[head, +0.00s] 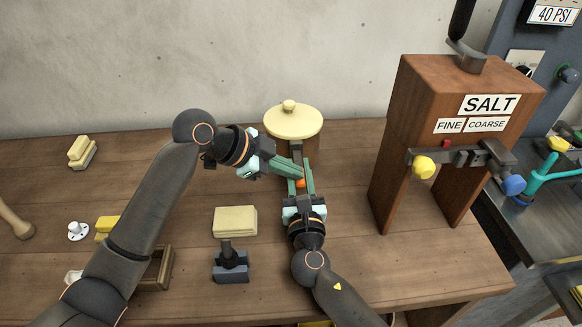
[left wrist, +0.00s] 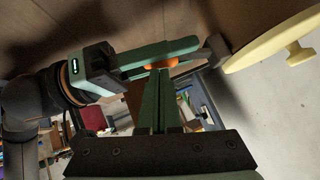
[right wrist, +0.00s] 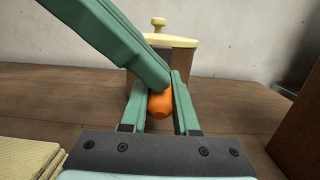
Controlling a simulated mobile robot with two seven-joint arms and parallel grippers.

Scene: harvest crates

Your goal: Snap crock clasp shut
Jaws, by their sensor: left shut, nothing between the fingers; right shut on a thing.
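The crock has a cream lid (head: 293,122) with a round knob and stands at the back of the wooden table. In the right wrist view, its brown body (right wrist: 182,60) shows below the lid. A grey clasp arm (head: 296,149) sticks out from its front, and an orange grip (right wrist: 160,104) shows between my right fingers. My right gripper (head: 304,172) is shut on the orange grip. My left gripper (head: 298,173) is shut and empty, its fingertips just above or against the orange grip and right fingers. The left fingers partly hide the clasp.
A wooden SALT dispenser (head: 455,108) stands to the right. A cream block on a dark stand (head: 234,221) is left of my right arm. Butter-like blocks (head: 82,152), a white fitting (head: 77,231) and a wooden frame (head: 160,268) lie left.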

